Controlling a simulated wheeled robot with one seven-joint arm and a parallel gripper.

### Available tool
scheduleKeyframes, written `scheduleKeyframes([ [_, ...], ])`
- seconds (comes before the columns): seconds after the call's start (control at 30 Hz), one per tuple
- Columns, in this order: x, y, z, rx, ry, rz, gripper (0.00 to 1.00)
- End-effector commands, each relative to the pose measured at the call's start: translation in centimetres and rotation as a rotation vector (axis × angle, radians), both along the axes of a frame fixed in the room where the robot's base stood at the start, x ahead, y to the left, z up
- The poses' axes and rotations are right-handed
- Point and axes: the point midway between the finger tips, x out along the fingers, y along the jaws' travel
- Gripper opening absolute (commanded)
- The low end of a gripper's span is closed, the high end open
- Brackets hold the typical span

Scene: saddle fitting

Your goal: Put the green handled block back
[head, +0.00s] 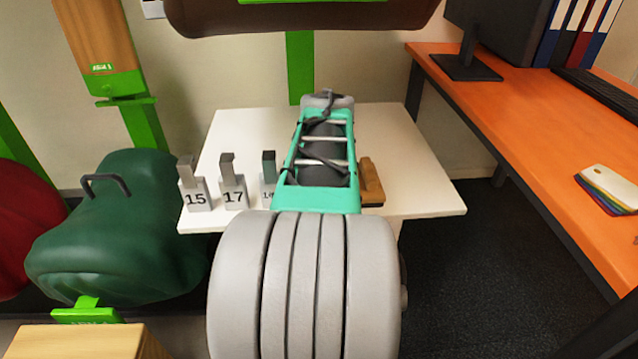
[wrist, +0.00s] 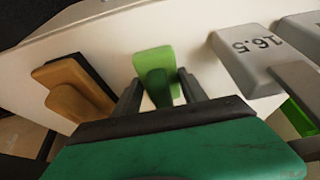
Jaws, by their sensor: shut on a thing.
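The green handled block (wrist: 152,60) is in the wrist view, light green with a darker green upright handle. My gripper (wrist: 160,80) is shut on that handle, one dark finger on each side. The block is over the white table top, and I cannot tell whether it touches it. In the head view my own arm hides the block and my gripper.
On the white table (head: 390,130) stand grey handled blocks: 15 (head: 195,194), 17 (head: 233,192) and one partly hidden. A 16.5 block (wrist: 248,60) is right of the green block. A brown wooden brush-like piece (head: 371,183) is on the other side.

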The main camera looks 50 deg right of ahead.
Motion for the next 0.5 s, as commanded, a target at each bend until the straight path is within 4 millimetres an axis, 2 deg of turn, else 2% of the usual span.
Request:
scheduleKeyframes([
  [0.03,-0.03,0.00,-0.19,0.001,0.001,0.000,0.50],
  [0.3,-0.04,-0.01,-0.12,0.001,0.000,-0.001,0.71],
  [0.5,-0.03,-0.02,-0.09,0.000,0.000,-0.001,0.71],
])
